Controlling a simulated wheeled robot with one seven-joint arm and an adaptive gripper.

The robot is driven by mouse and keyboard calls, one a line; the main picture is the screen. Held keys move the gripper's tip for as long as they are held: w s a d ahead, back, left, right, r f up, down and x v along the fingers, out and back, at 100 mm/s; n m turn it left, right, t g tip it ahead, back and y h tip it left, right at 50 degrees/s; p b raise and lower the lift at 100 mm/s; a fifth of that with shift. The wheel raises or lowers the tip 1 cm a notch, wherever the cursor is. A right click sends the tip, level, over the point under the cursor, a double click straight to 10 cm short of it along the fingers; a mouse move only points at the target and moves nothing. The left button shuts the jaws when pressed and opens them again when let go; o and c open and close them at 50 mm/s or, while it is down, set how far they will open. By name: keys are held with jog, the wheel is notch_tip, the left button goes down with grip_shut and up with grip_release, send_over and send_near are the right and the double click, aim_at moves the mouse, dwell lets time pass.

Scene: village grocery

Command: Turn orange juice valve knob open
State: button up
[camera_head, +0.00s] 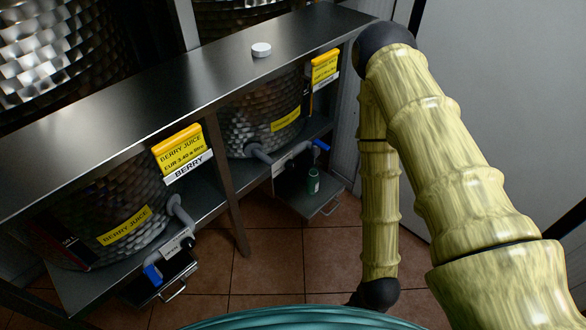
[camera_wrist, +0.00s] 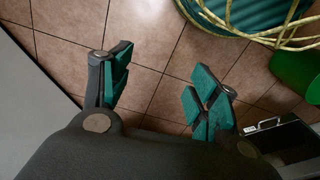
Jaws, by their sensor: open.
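The blue valve knob (camera_head: 321,145) of the right-hand juice tank (camera_head: 262,112) sits on a grey pipe (camera_head: 290,157). The tank's yellow sign (camera_head: 325,66) is too small to read clearly. A small dark green bottle (camera_head: 313,181) stands on the drip tray (camera_head: 322,204) below the valve. My gripper (camera_wrist: 158,76) is open and empty over the tiled floor in the wrist view. In the head view my arm hangs down to the right of the tanks, and the gripper's fingers cannot be made out. The knob is not visible in the wrist view.
The left tank (camera_head: 110,212) has a berry juice sign (camera_head: 182,152) and its own blue knob (camera_head: 152,275). A steel counter (camera_head: 160,95) runs above, with a white round lid (camera_head: 261,50). In the wrist view a green container (camera_wrist: 298,75) is at right. Tiled floor (camera_head: 275,262) lies in front.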

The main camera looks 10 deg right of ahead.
jog(key=w+a+f+t+y+b, duration=0.25)
jog(key=w+f+b, duration=0.35)
jog(key=w, duration=0.4)
jog(key=m+t+y+b, duration=0.2)
jog(key=t+y+b, duration=0.8)
jog(key=b, duration=1.6)
send_near(293, 167)
jog(key=w+a+t+h+b, duration=0.1)
jog(key=w+a, duration=0.2)
jog(key=w+a+t+h+b, duration=0.1)
jog(key=w+a, duration=0.2)
jog(key=a, duration=0.1)
jog(key=shift+w, duration=0.4)
jog(key=c, duration=1)
